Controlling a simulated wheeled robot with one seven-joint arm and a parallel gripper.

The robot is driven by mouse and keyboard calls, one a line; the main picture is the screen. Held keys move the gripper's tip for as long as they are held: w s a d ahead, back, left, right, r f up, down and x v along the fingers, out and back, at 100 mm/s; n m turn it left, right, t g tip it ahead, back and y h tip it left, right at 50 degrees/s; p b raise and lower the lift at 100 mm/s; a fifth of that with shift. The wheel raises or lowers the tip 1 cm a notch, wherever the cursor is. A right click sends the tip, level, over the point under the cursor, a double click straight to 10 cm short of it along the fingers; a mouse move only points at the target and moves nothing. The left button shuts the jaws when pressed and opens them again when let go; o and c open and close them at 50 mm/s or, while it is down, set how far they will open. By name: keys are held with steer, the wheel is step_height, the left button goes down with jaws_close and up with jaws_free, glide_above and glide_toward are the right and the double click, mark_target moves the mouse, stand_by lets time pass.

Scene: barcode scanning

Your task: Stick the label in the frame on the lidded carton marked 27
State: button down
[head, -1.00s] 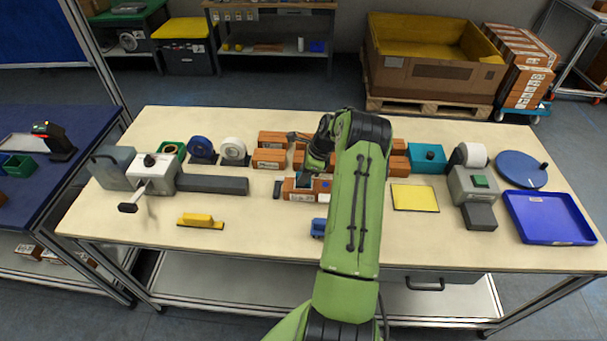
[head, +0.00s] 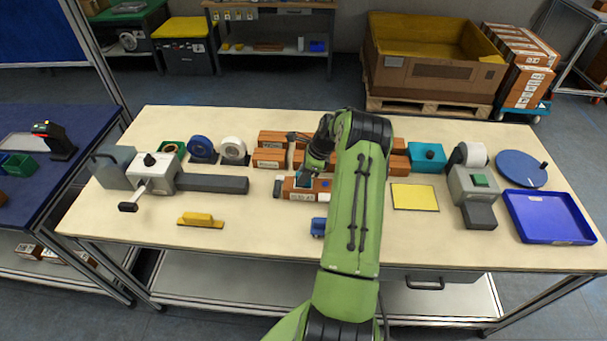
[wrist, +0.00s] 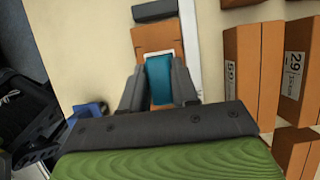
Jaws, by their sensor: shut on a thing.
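My gripper (head: 308,181) is shut on a teal block (wrist: 160,78), held over an orange-brown carton (head: 297,195) in the front middle of the table. In the wrist view the carton (wrist: 155,38) lies beneath the fingers. A white-edged patch (wrist: 147,55), a label or its frame, shows around the teal block on the carton's top. I cannot tell whether the block touches it. A small dark block (head: 277,187) stands at the carton's left end; it also shows in the wrist view (wrist: 155,10). No number is readable on this carton.
More cartons (head: 270,158) stand in rows behind; two (wrist: 292,75) (wrist: 240,70) bear numbers like 29 and 59. A blue item (head: 318,227) lies in front. The front table strip is mostly clear.

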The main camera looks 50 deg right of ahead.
steer(key=shift+r+p, duration=2.75)
steer(key=shift+r, duration=0.85)
steer(key=shift+f, duration=0.1)
